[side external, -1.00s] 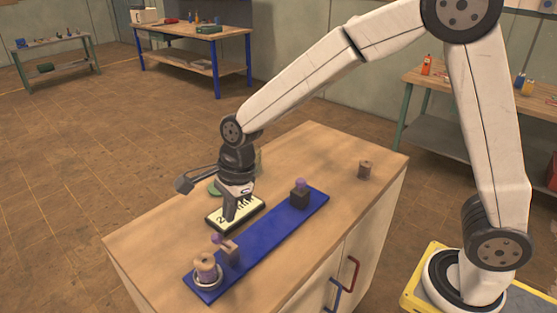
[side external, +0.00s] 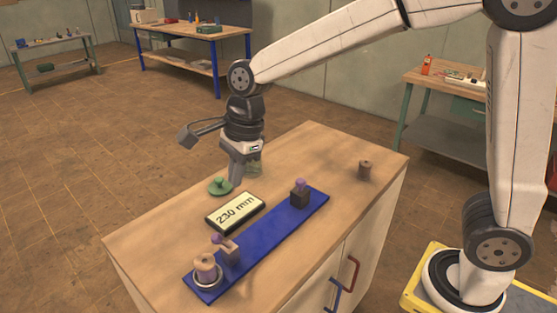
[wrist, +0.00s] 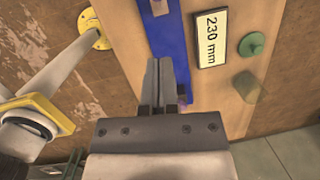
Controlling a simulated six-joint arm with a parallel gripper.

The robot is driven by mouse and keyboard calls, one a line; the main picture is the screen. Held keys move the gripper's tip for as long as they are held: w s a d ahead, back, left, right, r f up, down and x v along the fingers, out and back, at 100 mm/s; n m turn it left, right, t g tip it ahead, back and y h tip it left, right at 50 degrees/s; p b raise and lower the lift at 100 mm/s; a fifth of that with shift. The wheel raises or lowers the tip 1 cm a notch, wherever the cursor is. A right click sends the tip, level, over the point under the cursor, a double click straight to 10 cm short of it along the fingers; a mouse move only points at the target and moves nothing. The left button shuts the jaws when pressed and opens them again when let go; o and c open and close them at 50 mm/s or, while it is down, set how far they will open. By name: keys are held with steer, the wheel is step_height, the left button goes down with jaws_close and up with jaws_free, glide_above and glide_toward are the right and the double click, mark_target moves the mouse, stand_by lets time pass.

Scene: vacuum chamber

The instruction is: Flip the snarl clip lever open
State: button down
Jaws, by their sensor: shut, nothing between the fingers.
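A long blue plate (side external: 272,238) lies on the wooden cabinet top. Near its front-left end stands a tan block with a purple knob (side external: 228,248), beside a tan spool (side external: 205,268) in a pale ring. Near its other end is a dark block with a purple ball (side external: 300,193). I cannot tell for certain which part is the clip lever. My gripper (side external: 236,181) is shut and empty, raised behind the 230 mm sign, apart from these parts. In the wrist view my gripper (wrist: 160,62) covers part of the blue plate (wrist: 170,42); a purple bit shows beside its fingers.
The 230 mm sign (side external: 236,212) lies beside the plate. A green knobbed disc (side external: 220,187) and a see-through greenish cylinder (side external: 255,164) stand behind it. A small brown spool (side external: 364,169) stands at the far right. The cabinet top's right part is mostly free.

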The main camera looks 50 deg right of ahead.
steer(key=shift+s+a+r, duration=0.1)
steer(key=shift+a+r, duration=0.1)
steer(key=shift+r, duration=0.95)
steer(key=shift+s+a+r, duration=0.1)
steer(key=shift+a+r, duration=0.05)
steer(key=shift+r, duration=0.95)
steer(key=shift+f, duration=0.1)
steer(key=s+d+f+n+h, duration=0.1)
steer(key=s+d+f+n, duration=0.4)
steer(key=d+f+n, duration=0.2)
steer(key=s+d+f+n+t+h, duration=0.1)
steer(key=s+d+f+n, duration=0.5)
steer(key=f+n, duration=0.3)
steer(key=d+n, duration=0.1)
steer(key=n, duration=0.2)
steer(key=shift+s+d, duration=0.15)
steer(key=shift+d, duration=0.15)
